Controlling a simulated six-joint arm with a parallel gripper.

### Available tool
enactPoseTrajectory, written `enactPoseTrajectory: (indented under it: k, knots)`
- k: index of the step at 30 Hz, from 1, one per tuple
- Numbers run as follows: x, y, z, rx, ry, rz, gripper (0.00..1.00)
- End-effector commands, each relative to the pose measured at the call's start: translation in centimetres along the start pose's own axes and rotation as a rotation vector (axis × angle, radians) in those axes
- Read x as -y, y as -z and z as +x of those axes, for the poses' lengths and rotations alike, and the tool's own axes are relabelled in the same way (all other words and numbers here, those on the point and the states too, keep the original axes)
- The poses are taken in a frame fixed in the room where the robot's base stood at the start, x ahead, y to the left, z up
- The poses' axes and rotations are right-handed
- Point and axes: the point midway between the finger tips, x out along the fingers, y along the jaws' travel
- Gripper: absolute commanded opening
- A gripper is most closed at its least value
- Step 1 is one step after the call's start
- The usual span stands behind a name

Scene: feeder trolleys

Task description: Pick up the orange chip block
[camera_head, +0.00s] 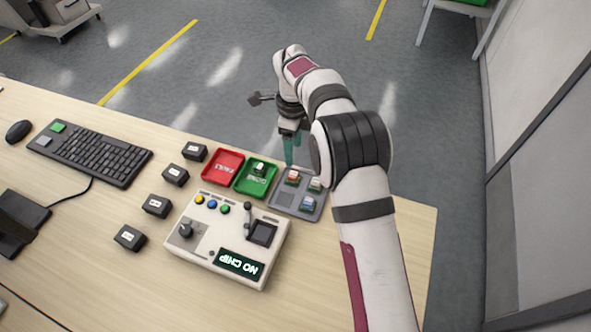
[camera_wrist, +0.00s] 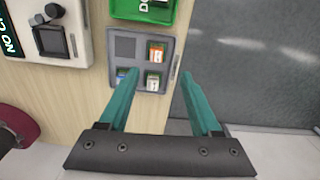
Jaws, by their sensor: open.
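The orange chip block (camera_head: 293,177) sits in the far slot of a grey tray (camera_head: 275,199) on the table. In the wrist view the orange chip block (camera_wrist: 157,51) is in the tray's upper right slot, a little beyond the fingertips. A white chip block (camera_head: 315,184) and a blue chip block (camera_head: 308,203) fill two other slots; one slot is empty. My gripper (camera_head: 289,163) points down by the tray's far edge, its teal fingers apart with nothing between them. In the wrist view my gripper (camera_wrist: 160,74) is open, apart from the orange block.
A green tray (camera_head: 245,187) holding one chip and a red tray (camera_head: 211,168) stand left of the grey tray. A tester box (camera_head: 206,234) reading "NO CHIP" is in front. Several black blocks (camera_head: 157,206) and a keyboard (camera_head: 90,152) lie further left.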

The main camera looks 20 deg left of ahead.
Motion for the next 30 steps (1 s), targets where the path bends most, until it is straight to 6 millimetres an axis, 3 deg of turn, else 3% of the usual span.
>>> enactPoseTrajectory:
  k: [3, 8, 13, 16, 22, 30]
  knots:
    - [-0.1, 0.1, 2.8, -0.001, -0.002, 0.0, 0.65]
    - [-0.2, 0.1, 4.8, -0.001, -0.001, -0.002, 0.65]
    - [-0.8, 0.1, 8.2, -0.001, -0.002, -0.001, 0.65]
    - [-0.8, 0.1, 9.3, 0.001, 0.0, 0.0, 0.65]
    - [-0.7, 0.1, 9.4, 0.001, 0.001, -0.001, 0.65]
    - [-0.7, 0.1, 9.3, 0.001, 0.001, -0.001, 0.18]
